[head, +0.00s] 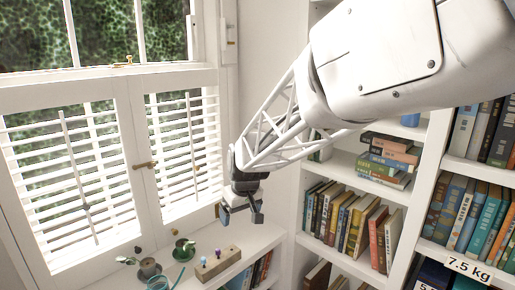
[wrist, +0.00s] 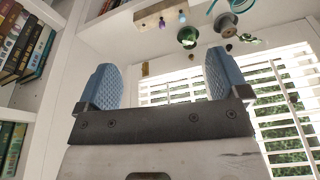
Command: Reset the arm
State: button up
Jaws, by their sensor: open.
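My gripper (head: 241,212) hangs in the air at the end of my white lattice arm, in front of the shuttered window and above the right part of the white sill shelf. In the wrist view its two blue ridged fingers (wrist: 160,82) stand wide apart. The gripper is open, with nothing between the fingers. It is apart from the small things on the shelf below.
A wooden block (head: 217,263) with small coloured pegs lies on the shelf (head: 258,240). Left of it are a green cup and saucer (head: 184,249) and a grey cup (head: 149,267). Bookshelves (head: 300,200) stand at the right; louvred shutters (head: 65,165) are at the left.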

jog(key=s+d+r+m, duration=0.2)
jog(key=s+d+r, duration=0.1)
jog(key=s+d, duration=0.4)
jog(key=s+d+r+m, duration=0.1)
jog(key=s+d+r, duration=0.1)
jog(key=s+d, duration=0.55)
jog(key=s+d+m+h, duration=0.1)
jog(key=s+d, duration=0.3)
jog(key=s, duration=0.5)
jog(key=s+d+f+m+h, duration=0.1)
jog(key=s+d+m, duration=0.2)
jog(key=s+d, duration=0.2)
jog(key=s, duration=0.3)
jog(key=shift+s+f, duration=0.3)
jog(key=shift+s, duration=0.1)
jog(key=shift+w+a, duration=0.1)
